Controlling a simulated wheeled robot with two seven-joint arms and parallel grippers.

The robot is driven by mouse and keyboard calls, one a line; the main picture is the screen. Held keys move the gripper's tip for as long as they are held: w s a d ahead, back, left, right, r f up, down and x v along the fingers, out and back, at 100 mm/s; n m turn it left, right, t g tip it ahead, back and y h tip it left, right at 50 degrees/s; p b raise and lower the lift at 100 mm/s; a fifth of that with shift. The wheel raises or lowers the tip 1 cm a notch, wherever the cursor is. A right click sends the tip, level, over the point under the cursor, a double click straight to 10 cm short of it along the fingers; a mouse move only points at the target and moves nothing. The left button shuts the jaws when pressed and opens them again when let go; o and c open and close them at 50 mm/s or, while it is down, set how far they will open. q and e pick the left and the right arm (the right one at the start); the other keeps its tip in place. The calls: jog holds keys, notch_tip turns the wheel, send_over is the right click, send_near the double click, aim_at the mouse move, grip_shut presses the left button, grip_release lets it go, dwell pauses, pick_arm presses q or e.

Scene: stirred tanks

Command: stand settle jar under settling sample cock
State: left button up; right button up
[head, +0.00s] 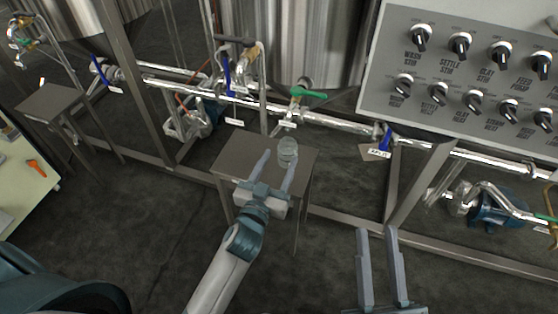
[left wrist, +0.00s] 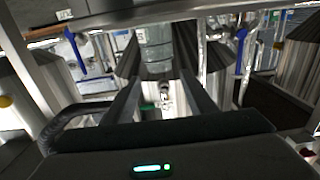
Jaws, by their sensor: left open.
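A clear glass jar (head: 288,149) stands upright on a small grey stand (head: 238,150), near its back edge. A green-handled cock (head: 302,92) on the tank pipe is above and behind the jar; whether the jar is squarely under its outlet I cannot tell. My left gripper (head: 279,158) is open above the stand, its fingers pointing at the jar. In the left wrist view the jar (left wrist: 155,47) shows between and beyond the fingertips, with no clear contact. My right gripper (head: 376,230) is at the lower right, fingers parted and empty.
A grey panel of black knobs (head: 470,75) fills the upper right. Steel frame posts and pipes (head: 340,123) run behind the stand. A blue-handled valve (head: 385,137) is to the right. Another stand (head: 55,103) and a bench are at left. The floor in front is clear.

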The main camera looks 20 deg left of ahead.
pick_arm(q)
jog(key=s+d+r+m+t+h, duration=0.1)
jog(key=s+d+r+h, duration=0.1)
jog(key=s+r, duration=0.3)
jog(key=s+d+r+t+h, duration=0.1)
jog(key=s+d+r+h, duration=0.2)
jog(key=s, duration=0.7)
jog(key=s+d+r+m+t+h, duration=0.1)
jog(key=s+d+r+h, duration=0.1)
jog(key=s+d+r, duration=0.2)
jog(key=s+r, duration=0.2)
jog(key=s, duration=0.2)
jog(key=shift+s+r+m+t+h, duration=0.3)
jog(key=shift+r+h, duration=0.05)
jog(key=shift+h, duration=0.05)
